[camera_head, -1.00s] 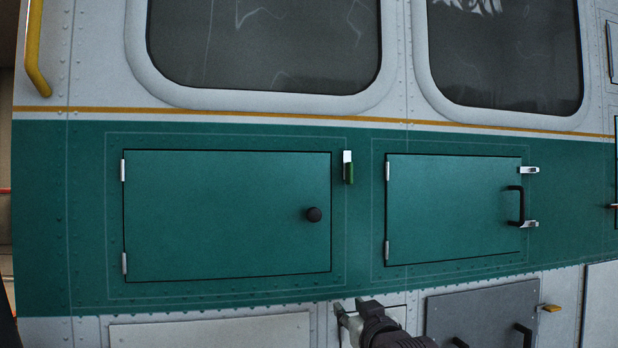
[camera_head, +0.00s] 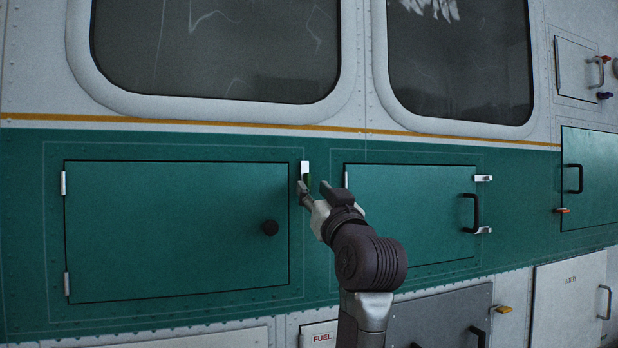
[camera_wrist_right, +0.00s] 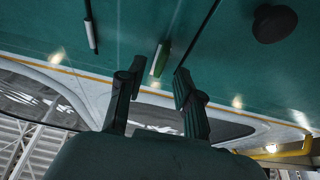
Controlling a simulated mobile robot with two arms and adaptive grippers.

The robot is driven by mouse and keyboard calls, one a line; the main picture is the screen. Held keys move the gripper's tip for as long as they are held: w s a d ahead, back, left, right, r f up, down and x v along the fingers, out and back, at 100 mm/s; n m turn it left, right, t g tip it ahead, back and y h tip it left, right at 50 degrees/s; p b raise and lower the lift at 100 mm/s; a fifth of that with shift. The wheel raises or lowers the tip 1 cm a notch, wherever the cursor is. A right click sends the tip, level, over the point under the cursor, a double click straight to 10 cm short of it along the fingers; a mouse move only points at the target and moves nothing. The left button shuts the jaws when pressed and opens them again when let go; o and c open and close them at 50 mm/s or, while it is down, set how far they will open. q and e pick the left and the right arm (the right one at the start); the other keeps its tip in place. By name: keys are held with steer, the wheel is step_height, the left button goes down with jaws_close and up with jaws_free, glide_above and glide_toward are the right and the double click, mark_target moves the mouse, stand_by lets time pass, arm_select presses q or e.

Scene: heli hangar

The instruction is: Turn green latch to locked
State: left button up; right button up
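The green latch (camera_head: 308,179) hangs from a white plate on the helicopter's green band, just right of the left door's (camera_head: 170,230) upper right corner. The door is shut flush. My right gripper (camera_head: 313,188) is at the latch, with its fingers pointing at the panel and partly covering the latch's lower end. In the right wrist view the green latch (camera_wrist_right: 162,58) lies ahead, in line with the gap between the spread fingers of my right gripper (camera_wrist_right: 156,86). The gripper is open and empty; I see no contact with the latch. My left gripper is out of view.
A black round knob (camera_head: 270,228) sticks out of the left door, left of the gripper. A second green door (camera_head: 420,215) with a black handle (camera_head: 470,213) is on the right, partly behind my arm. Windows are above; grey panels with handles are below.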

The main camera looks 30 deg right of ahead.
mark_target(309, 185)
steer(key=shift+p+x, duration=0.35)
steer(key=shift+x, duration=1.3)
jaws_close()
